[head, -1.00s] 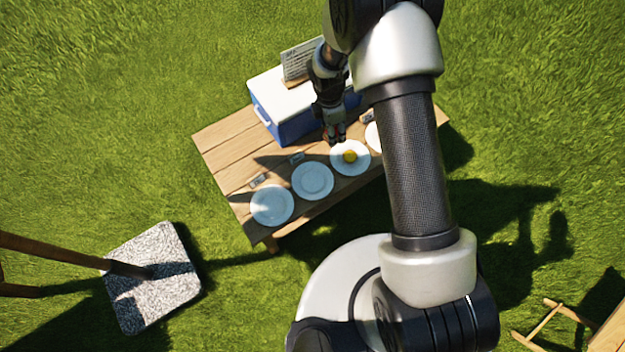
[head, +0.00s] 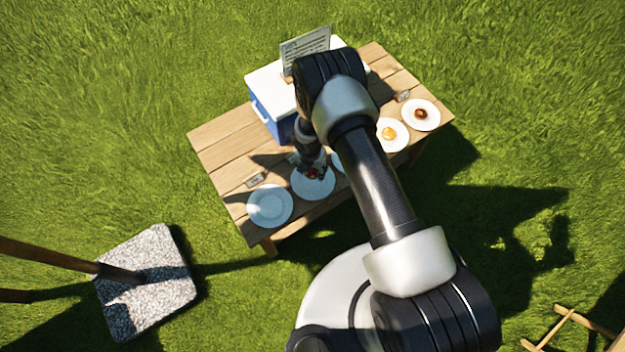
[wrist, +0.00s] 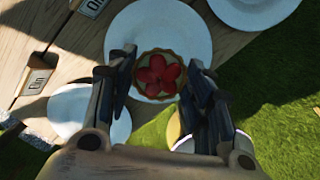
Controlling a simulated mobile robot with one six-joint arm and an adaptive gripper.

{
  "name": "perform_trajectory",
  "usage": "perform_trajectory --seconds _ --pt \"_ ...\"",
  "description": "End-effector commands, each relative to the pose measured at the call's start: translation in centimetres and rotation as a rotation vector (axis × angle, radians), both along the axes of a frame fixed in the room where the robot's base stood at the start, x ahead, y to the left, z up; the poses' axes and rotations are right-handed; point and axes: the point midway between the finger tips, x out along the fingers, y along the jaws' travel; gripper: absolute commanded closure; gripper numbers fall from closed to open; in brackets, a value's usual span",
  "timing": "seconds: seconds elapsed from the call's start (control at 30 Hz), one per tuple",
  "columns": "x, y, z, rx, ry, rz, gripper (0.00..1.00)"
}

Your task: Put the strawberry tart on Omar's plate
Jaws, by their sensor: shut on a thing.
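In the wrist view my gripper (wrist: 158,64) is shut on the strawberry tart (wrist: 155,78), a round crust with red strawberry pieces. The tart is over the lower part of a white plate (wrist: 160,27); I cannot tell whether it touches it. In the head view my gripper (head: 314,168) is over the second plate from the left (head: 312,192), with a little red showing at the fingers. Small name cards stand behind the plates, one by the leftmost plate (head: 255,180). Their names are not readable, so I cannot tell which plate is Omar's.
The leftmost plate (head: 270,206) is empty. Plates to the right hold a yellow item (head: 389,133) and a brown item (head: 421,114). Another plate is mostly hidden by my arm. A blue and white cooler (head: 268,98) and a sign (head: 306,48) stand behind on the wooden table (head: 222,143).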

Motion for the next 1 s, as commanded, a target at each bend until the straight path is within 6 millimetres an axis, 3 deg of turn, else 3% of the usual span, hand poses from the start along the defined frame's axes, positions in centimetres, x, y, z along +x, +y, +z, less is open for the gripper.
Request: perform_trajectory --seconds 0.03,0.27,0.53,0.93,0.97,1.0 --pt "0.0 0.0 -1.2 0.0 0.0 -0.001 0.76" --pt "0.1 0.0 -2.7 0.001 -0.001 -0.002 0.76" --pt "0.0 0.0 -6.5 0.0 0.0 -0.002 0.76" --pt "0.0 0.0 -6.9 0.0 0.0 -0.002 0.76" --pt "0.0 0.0 -6.9 0.0 0.0 -0.002 0.51" --pt "0.0 0.0 -6.9 0.0 0.0 -0.002 0.49"
